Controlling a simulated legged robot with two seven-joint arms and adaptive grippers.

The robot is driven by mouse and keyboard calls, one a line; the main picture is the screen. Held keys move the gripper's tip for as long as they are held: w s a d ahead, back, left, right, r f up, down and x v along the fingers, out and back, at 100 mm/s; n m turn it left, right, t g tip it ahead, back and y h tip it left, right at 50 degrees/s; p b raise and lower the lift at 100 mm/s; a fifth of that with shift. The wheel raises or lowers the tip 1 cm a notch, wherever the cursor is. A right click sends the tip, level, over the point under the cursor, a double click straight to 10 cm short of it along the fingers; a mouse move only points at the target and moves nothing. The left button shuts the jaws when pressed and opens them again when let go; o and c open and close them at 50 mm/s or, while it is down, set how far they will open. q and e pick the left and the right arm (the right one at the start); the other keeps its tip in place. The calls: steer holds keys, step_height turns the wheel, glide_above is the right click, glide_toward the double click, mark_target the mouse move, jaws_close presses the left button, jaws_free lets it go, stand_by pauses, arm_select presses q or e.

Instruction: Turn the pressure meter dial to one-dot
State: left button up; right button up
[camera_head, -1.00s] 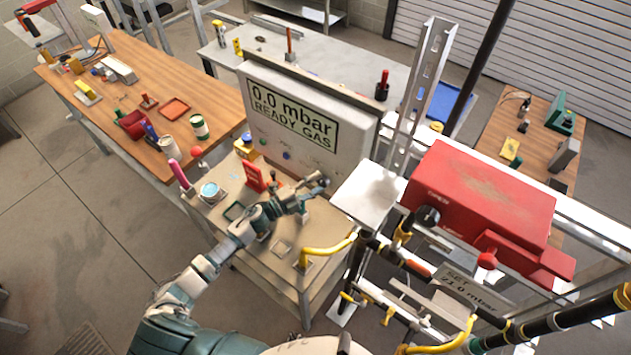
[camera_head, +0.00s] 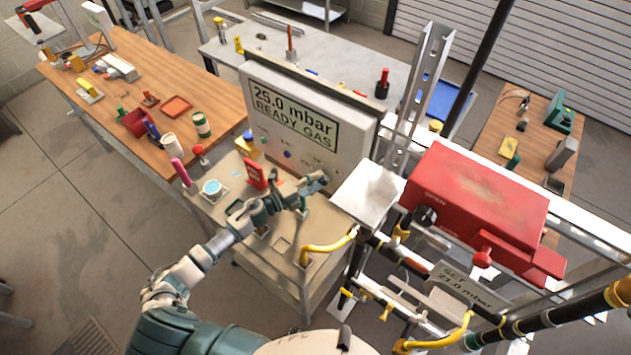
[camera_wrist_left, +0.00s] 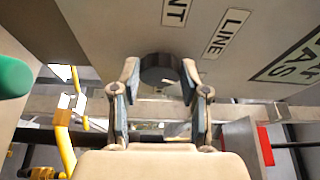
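The pressure meter is a pale box (camera_head: 297,115) at the back of the cart in the head view. Its display (camera_head: 293,115) reads 25.0 mbar, READY GAS. My left gripper (camera_head: 318,181) is at the lower right of its front panel and covers most of the dial there. The dial's dot marks cannot be made out. My right gripper is not in view.
Close right of the meter stand a metal plate (camera_head: 372,190), a red box (camera_head: 475,200) and black piping with yellow fittings. A yellow pipe (camera_head: 328,246) rises at the cart's right side.

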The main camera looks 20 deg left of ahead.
arm_select(q)
steer(key=o, duration=0.4)
steer(key=shift+f, duration=0.15)
steer(key=shift+o, duration=0.2)
steer(key=shift+w+d, duration=0.1)
steer(key=v, duration=1.2)
